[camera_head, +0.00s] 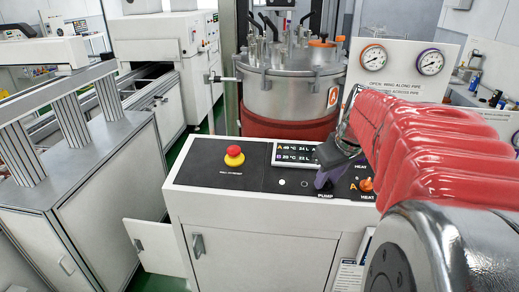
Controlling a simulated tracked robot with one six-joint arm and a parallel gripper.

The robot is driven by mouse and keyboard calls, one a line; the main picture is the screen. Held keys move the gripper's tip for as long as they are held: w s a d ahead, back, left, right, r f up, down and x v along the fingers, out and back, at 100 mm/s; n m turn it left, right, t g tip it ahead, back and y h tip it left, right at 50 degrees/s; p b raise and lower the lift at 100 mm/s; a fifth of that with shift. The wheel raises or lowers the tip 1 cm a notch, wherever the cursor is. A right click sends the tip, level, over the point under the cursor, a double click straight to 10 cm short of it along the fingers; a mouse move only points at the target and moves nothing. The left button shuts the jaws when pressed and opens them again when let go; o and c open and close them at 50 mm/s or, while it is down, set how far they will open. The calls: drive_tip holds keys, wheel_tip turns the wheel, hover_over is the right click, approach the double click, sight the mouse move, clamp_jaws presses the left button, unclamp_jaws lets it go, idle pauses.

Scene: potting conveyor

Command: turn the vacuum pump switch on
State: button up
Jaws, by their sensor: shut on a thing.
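The console's black control panel (230,178) carries the label PUMP near its front edge. My gripper (323,181), at the end of the red-sleeved arm, reaches down from the right onto the panel just above that label. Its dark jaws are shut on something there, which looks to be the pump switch. The jaws cover the switch, so its position cannot be told. A purple part shows at the fingertips; I cannot tell whether it is jaw or knob.
An orange heat knob (366,185) stands close to the right of my gripper. A red emergency button (234,156) is on the left of the panel, and a display (295,153) is behind. A steel vessel (285,95) and two gauges (373,57) stand beyond.

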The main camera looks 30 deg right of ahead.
drive_tip(key=shift+c, duration=1.4)
drive_tip(key=shift+m, duration=0.4)
drive_tip(key=m+h, duration=0.1)
drive_tip(key=m, duration=0.3)
drive_tip(key=shift+a+m, duration=0.15)
drive_tip(key=shift+m, duration=0.15)
drive_tip(key=m, duration=0.3)
drive_tip(key=m+g+h, duration=0.1)
drive_tip(key=m, duration=0.2)
drive_tip(key=shift+w+a+m+g, duration=0.1)
drive_tip(key=shift+w+m+g, duration=0.05)
drive_tip(key=shift+m+g, duration=0.15)
drive_tip(key=o, duration=1.1)
drive_tip(key=shift+c, duration=0.2)
